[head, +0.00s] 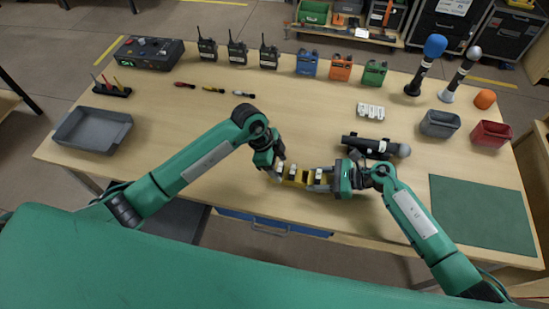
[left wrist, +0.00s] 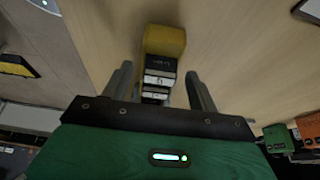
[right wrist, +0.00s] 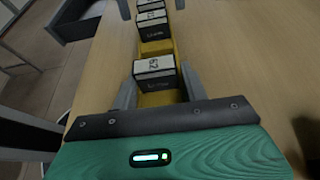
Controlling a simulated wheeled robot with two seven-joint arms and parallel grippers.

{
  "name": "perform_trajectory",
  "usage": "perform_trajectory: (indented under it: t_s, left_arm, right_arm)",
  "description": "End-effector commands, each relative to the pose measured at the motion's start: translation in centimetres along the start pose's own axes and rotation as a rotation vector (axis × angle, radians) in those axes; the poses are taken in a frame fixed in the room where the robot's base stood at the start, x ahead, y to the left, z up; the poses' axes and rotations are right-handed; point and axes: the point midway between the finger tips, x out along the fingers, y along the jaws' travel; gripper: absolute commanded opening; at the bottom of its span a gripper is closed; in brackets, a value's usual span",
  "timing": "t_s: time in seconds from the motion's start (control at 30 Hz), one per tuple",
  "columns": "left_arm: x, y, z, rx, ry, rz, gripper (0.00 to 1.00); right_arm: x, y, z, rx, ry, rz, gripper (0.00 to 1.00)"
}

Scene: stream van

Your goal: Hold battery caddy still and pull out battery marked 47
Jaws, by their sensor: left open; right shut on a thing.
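The yellow battery caddy (head: 297,184) lies near the table's front edge, between my grippers. It also shows in the left wrist view (left wrist: 165,41) and the right wrist view (right wrist: 157,47). Black batteries with white labels stand in it. My right gripper (right wrist: 157,88) is shut on the caddy's right end, its fingers on either side around a battery (right wrist: 155,76) whose label looks like 52. My left gripper (left wrist: 160,85) is open at the left end, its fingers apart on either side of another battery (left wrist: 160,68). I cannot read that label for certain.
A black holder with a microphone (head: 372,147) lies just behind my right gripper. A white block (head: 370,111) is farther back. Radios, coloured packs and bins line the table's back and sides. A green mat (head: 482,213) lies at right. The table's middle left is clear.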

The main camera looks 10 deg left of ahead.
Motion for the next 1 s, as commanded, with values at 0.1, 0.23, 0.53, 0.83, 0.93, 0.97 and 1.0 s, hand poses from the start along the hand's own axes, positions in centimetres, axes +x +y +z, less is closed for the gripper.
perform_trajectory:
  t_s: [0.1, 0.23, 0.53, 0.83, 0.93, 0.97, 1.0]
  left_arm:
    - [0.13, 0.01, -0.01, 0.0, 0.0, 0.0, 0.6]
    - [0.11, 0.01, -0.01, 0.0, 0.0, 0.0, 0.6]
    - [0.08, 0.01, 0.0, 0.0, 0.0, 0.0, 0.11]
    - [-0.01, -0.01, -0.04, 0.0, 0.001, 0.0, 0.06]
    - [-0.17, -0.02, -0.1, 0.0, 0.001, 0.0, 0.06]
    - [-0.23, -0.03, -0.13, 0.0, 0.001, 0.0, 0.06]
    - [-0.33, -0.03, -0.17, 0.0, 0.001, 0.0, 0.06]
  right_arm:
    - [-0.01, -0.02, 0.02, 0.0, 0.0, 0.0, 0.21]
    - [-0.01, -0.02, 0.02, 0.0, 0.0, 0.0, 0.21]
    - [-0.01, -0.02, 0.02, 0.0, 0.0, 0.0, 0.21]
    - [-0.01, -0.02, 0.03, 0.0, 0.0, 0.0, 0.21]
    - [-0.01, -0.02, 0.03, 0.0, 0.0, 0.0, 0.21]
    - [-0.01, -0.02, 0.03, 0.0, 0.0, 0.0, 0.21]
    - [-0.01, -0.02, 0.02, 0.0, 0.0, 0.0, 0.21]
